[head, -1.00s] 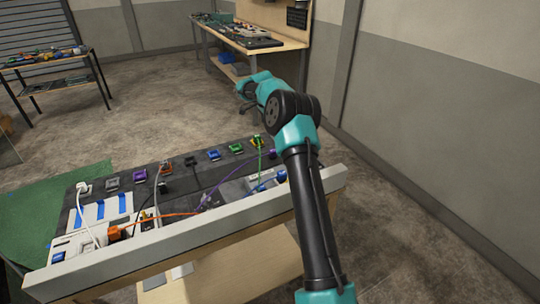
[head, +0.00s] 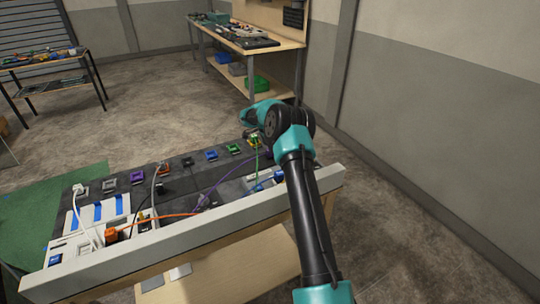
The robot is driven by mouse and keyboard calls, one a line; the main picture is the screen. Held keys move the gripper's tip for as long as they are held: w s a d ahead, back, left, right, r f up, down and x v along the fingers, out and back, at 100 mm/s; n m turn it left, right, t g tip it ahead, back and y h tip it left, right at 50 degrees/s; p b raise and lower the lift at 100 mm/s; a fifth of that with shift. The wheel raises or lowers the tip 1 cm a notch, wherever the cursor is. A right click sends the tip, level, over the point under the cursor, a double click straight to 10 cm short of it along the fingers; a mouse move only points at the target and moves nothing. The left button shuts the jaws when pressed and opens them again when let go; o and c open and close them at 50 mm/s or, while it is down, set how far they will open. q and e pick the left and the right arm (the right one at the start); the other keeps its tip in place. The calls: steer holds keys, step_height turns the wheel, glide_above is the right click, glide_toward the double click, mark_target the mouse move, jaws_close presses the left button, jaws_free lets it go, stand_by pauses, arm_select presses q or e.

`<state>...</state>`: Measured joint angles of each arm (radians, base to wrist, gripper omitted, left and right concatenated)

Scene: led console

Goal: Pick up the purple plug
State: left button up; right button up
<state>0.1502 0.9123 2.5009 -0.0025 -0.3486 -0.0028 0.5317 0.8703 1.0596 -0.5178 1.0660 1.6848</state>
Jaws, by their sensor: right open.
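The purple plug (head: 203,202) appears as a small dark purple shape on the console, low in the middle of the head view, with a purple cable running up to the right from it. Its outline is too small to tell exactly. A purple square socket (head: 137,178) sits in the back row. My right gripper (head: 249,134) is open, over the back right end of the console, near the yellow-green plug (head: 253,140). It is apart from the purple plug, farther back and to the right. My left gripper is out of view.
The console (head: 112,200) carries several coloured sockets, and an orange cable (head: 165,216), a green cable (head: 257,160) and white cables. A pale rail (head: 190,234) runs along its near edge. A workbench (head: 250,40) stands farther back.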

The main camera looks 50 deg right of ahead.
steer(key=shift+d+f, duration=0.1)
steer(key=shift+f, duration=2.5)
steer(key=shift+c, duration=0.3)
steer(key=c, duration=0.9)
steer(key=shift+c, duration=0.2)
step_height(320, 180, up, 10)
steer(key=shift+r, duration=0.1)
steer(key=shift+w, duration=0.1)
